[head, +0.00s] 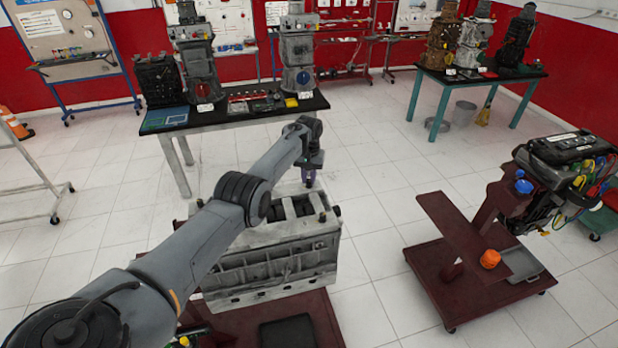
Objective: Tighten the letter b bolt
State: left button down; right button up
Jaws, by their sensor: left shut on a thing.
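A grey engine block (275,262) sits on a dark red stand in the middle of the head view. My left arm reaches across it from the lower left. My left gripper (309,178) points down over the block's far right top edge. It is shut on a small purple thing (300,181), partly hidden by the gripper and too small to identify. I cannot tell whether the purple thing touches the block. No letter b or single bolt can be made out. My right gripper is not in view.
A black-topped table (240,112) with engines and small parts stands behind the block. A dark red wheeled stand (450,282) with an engine and an orange cup (490,259) is at the right. A black pad (287,332) lies in front. White floor between is clear.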

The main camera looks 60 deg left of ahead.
pick_arm(q)
jog(key=m, duration=0.4)
jog(key=shift+m+b, duration=0.3)
jog(key=shift+b, duration=0.1)
jog(key=m+b, duration=0.1)
jog(key=m, duration=0.3)
jog(key=shift+m, duration=0.3)
jog(key=m+b, duration=0.2)
jog(key=m, duration=0.4)
jog(key=shift+m+b, duration=0.55)
jog(key=shift+m, duration=1.15)
jog(key=c, duration=1)
grip_release()
